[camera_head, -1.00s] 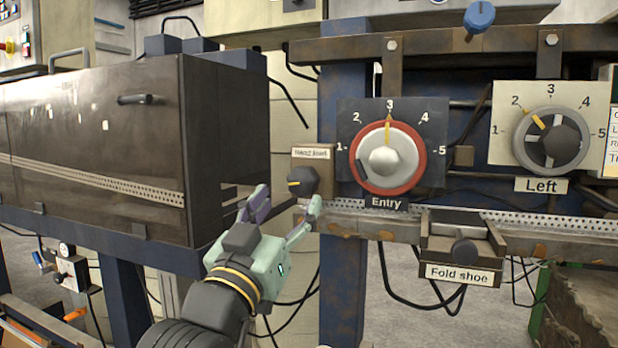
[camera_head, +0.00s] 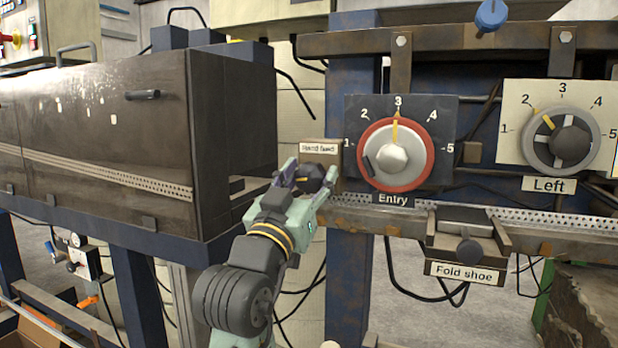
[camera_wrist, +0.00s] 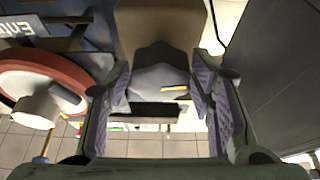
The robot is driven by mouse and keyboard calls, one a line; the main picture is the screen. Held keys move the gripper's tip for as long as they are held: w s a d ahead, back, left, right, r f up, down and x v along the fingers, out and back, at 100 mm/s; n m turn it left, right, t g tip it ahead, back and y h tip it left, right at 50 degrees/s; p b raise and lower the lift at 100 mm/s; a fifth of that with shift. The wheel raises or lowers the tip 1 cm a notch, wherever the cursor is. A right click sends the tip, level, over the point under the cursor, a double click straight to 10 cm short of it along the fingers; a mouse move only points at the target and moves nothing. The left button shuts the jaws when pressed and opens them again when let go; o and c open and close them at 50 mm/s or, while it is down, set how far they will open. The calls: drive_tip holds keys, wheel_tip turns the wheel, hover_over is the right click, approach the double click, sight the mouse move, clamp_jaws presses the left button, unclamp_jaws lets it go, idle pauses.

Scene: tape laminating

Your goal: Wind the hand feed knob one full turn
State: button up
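The hand feed knob (camera_head: 312,178) is a dark faceted knob with a yellow pointer line. It sits on a small tan box (camera_head: 320,150) labelled "Hand feed", left of the Entry dial. My gripper (camera_head: 302,180) is at the knob, with a finger on each side of it. In the wrist view the knob (camera_wrist: 158,80) lies between the two purple-padded fingers. Gaps show between the pads and the knob there, so the gripper is open around it. In the head view the fingers partly cover the knob.
The red-ringed Entry dial (camera_head: 395,155) is close on the right and also shows in the wrist view (camera_wrist: 40,90). A dark cabinet (camera_head: 100,130) stands close on the left. The perforated rail (camera_head: 400,202) and Fold shoe block (camera_head: 465,235) lie below right.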

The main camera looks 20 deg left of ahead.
drive_tip(key=c, duration=0.8)
drive_tip(key=shift+m+b, duration=0.3)
drive_tip(key=shift+m, duration=0.2)
drive_tip(key=m+h+b, duration=0.1)
drive_tip(key=m, duration=0.1)
drive_tip(key=m+h+b, duration=0.1)
drive_tip(key=m+h, duration=0.1)
drive_tip(key=m, duration=0.1)
drive_tip(key=shift+f+g+b, duration=0.15)
drive_tip(key=shift+g+b, duration=0.15)
drive_tip(key=shift+b, duration=0.05)
drive_tip(key=m+h+b, duration=0.1)
drive_tip(key=m, duration=0.2)
drive_tip(key=m+g+h+b, duration=0.1)
drive_tip(key=m, duration=0.2)
drive_tip(key=shift+g+h, duration=0.3)
drive_tip(key=shift+h, duration=0.1)
drive_tip(key=m+g, duration=0.1)
drive_tip(key=m, duration=0.3)
drive_tip(key=m+g+h, duration=0.1)
drive_tip(key=m, duration=0.2)
drive_tip(key=shift+r+m+g, duration=0.2)
drive_tip(key=shift+m+g, duration=0.1)
drive_tip(key=shift+m, duration=0.1)
drive_tip(key=shift+f+m+g+y+p, duration=0.2)
drive_tip(key=shift+m+g, duration=0.25)
drive_tip(key=shift+m, duration=0.65)
drive_tip(key=shift+r+m+g+y+p, duration=0.1)
drive_tip(key=shift+m+g+p, duration=0.25)
drive_tip(key=shift+m, duration=0.75)
